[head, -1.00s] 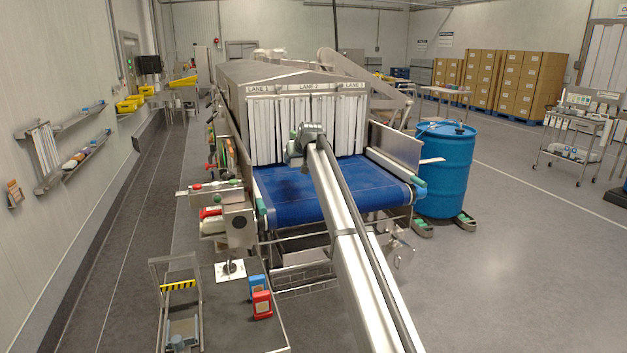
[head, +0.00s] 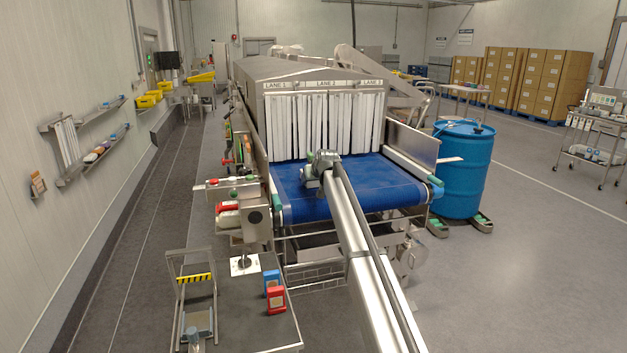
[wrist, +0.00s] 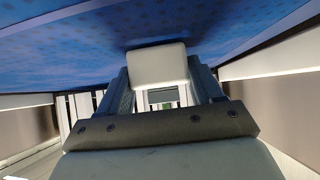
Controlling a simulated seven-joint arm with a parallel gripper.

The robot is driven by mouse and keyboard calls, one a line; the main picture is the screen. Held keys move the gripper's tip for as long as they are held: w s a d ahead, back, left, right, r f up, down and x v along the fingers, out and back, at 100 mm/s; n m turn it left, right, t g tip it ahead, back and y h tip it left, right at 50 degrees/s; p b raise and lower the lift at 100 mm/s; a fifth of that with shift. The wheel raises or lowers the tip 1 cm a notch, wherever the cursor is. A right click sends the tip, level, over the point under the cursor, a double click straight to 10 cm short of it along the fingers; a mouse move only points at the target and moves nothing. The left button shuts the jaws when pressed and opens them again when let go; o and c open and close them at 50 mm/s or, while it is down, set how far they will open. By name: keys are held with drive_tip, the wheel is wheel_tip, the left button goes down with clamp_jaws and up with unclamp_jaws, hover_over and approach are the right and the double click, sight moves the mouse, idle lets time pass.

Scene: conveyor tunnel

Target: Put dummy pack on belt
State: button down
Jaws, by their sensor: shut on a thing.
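The wide blue belt (head: 360,197) runs out of the tunnel beneath the strip curtain (head: 322,125) in the head view. My gripper (wrist: 160,80) is shut on a pale, box-shaped pack (wrist: 158,62), which shows between the two dark fingers in the wrist view. The belt (wrist: 70,55) fills the top of that view, just past the pack. In the head view the end of my arm is low over the middle of the belt, in front of the curtain; it hides the fingers and the pack. I cannot tell whether the pack touches the belt.
Metal guards stand along the belt; the right one (head: 412,143) is tall. A control box (head: 243,208) is at the left. A blue drum (head: 461,175) stands at the right. A table at front left holds a red container (head: 276,300) and a blue one (head: 272,282). The belt around my arm looks clear.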

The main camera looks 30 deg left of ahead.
drive_tip(key=shift+c, duration=0.8)
unclamp_jaws()
drive_tip(key=shift+f, duration=0.1)
drive_tip(key=v, duration=1.2)
